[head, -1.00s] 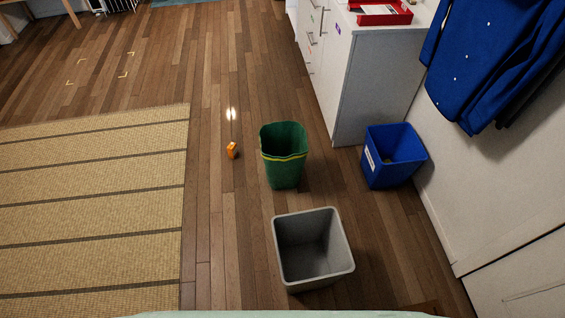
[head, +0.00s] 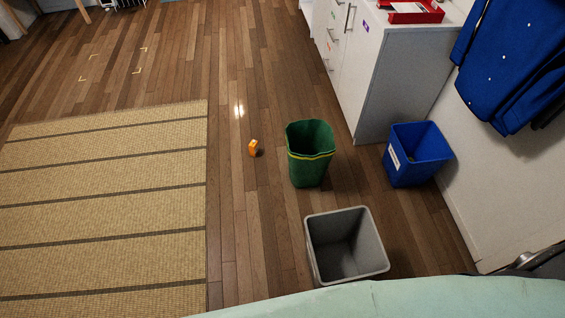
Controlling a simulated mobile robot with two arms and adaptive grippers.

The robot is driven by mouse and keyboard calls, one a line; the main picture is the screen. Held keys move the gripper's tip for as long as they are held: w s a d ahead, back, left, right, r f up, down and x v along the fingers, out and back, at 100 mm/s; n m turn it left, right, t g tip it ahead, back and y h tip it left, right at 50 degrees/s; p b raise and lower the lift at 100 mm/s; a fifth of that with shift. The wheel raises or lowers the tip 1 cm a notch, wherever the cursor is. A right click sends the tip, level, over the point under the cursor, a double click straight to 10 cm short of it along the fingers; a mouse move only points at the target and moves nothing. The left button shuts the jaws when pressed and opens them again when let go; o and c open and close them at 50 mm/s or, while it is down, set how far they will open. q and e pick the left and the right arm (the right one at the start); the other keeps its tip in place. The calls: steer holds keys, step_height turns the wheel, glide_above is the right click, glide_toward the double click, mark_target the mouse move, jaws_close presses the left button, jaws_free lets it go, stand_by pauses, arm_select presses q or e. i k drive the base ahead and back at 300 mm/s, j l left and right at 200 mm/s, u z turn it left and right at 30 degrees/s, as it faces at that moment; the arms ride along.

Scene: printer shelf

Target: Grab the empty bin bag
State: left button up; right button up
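A green bin bag (head: 310,168) with a yellow band near its open top stands upright on the wooden floor, right of the picture's middle. It looks open and empty from above, though its bottom is hidden. A grey square bin (head: 340,232) stands nearer to me, just below and right of the bag; its inside looks empty. Neither of my grippers is in view, so nothing shows touching the bag.
A blue bin (head: 424,168) stands right of the bag, by the white cabinet (head: 395,90) and wall. A small orange object (head: 253,148) lies left of the bag. A straw mat (head: 100,215) covers the left floor. Blue coats (head: 510,70) hang at right.

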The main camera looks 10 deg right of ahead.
mark_target(312, 146)
steer(key=i+j+u, duration=0.65)
steer(key=i+j, duration=0.2)
steer(key=i+j+z, duration=0.1)
steer(key=i+z, duration=0.3)
steer(key=i+j+z, duration=0.25)
steer(key=i+z, duration=0.15)
steer(key=i, duration=0.1)
